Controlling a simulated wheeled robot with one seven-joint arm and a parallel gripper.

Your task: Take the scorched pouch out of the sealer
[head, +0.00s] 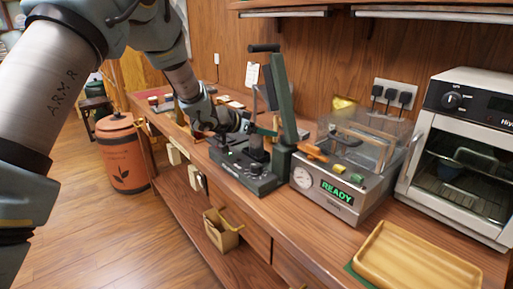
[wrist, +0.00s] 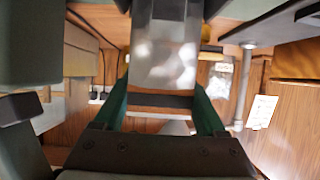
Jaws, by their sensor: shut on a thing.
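A dark green machine (head: 247,178) with dials on its base stands on the wooden counter; its long arm (head: 283,95) is raised. It looks like the sealer. My gripper (head: 265,132) is low over it, beside the raised arm. In the wrist view my gripper (wrist: 160,105) has its green fingers on either side of a shiny silver-grey piece (wrist: 163,68), which looks like the pouch, and is shut on it. Pale blurry spots show on it. Scorching cannot be made out. In the head view the pouch is hidden or too small to tell.
A steel machine with a clear lid and a READY display (head: 338,192) stands close right of the green one. Further right are a wooden tray (head: 405,267) and an oven (head: 468,150). Small items crowd the counter's far left. An orange bin (head: 122,155) stands on the floor.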

